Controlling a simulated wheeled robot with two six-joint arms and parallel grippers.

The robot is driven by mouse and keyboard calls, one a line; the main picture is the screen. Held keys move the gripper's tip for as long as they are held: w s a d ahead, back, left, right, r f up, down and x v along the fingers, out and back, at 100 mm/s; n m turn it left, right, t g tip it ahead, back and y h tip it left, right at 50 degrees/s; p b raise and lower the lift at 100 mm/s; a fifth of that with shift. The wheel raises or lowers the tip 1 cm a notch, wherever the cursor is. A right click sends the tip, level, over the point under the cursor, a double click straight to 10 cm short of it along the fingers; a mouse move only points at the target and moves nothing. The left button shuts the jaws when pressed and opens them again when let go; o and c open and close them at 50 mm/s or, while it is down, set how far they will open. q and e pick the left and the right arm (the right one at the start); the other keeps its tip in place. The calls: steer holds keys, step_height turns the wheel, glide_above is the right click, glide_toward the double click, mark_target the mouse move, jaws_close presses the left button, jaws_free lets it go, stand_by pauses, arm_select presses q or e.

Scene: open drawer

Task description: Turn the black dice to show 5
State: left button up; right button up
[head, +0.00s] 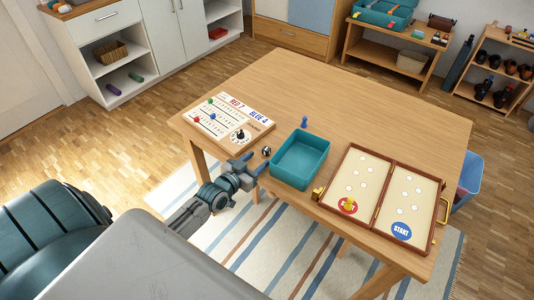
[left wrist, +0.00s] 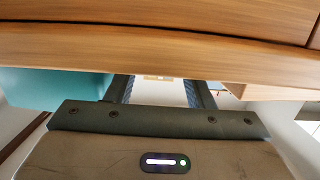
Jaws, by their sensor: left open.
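A small black dice (head: 266,151) with light marks lies on the wooden table (head: 330,100), close to its near-left edge and just left of the teal tray (head: 299,160). Which number faces up is too small to read. My left gripper (head: 252,165) is open at the table's near edge, with its fingers just short of the dice. In the left wrist view the two dark fingers (left wrist: 160,88) stand apart, with a wooden edge (left wrist: 160,45) across the top; the dice cannot be made out there. My right gripper is not in view.
A score board (head: 230,120) with coloured pegs lies left of the dice. A blue pawn (head: 304,122) stands behind the tray. An open wooden game case (head: 380,203) with a yellow piece (head: 348,203) lies to the right. The table's far middle is clear.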

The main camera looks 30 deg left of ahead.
mark_target(264, 152)
arm_select(q)
steer(key=shift+w, duration=0.9)
steer(key=shift+w+f+b, duration=0.15)
steer(key=shift+w+b, duration=0.3)
steer(key=shift+w, duration=0.8)
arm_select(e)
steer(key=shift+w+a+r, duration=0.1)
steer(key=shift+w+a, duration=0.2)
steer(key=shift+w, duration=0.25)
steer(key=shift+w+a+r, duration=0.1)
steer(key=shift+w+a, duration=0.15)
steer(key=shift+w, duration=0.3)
arm_select(q)
jaws_close()
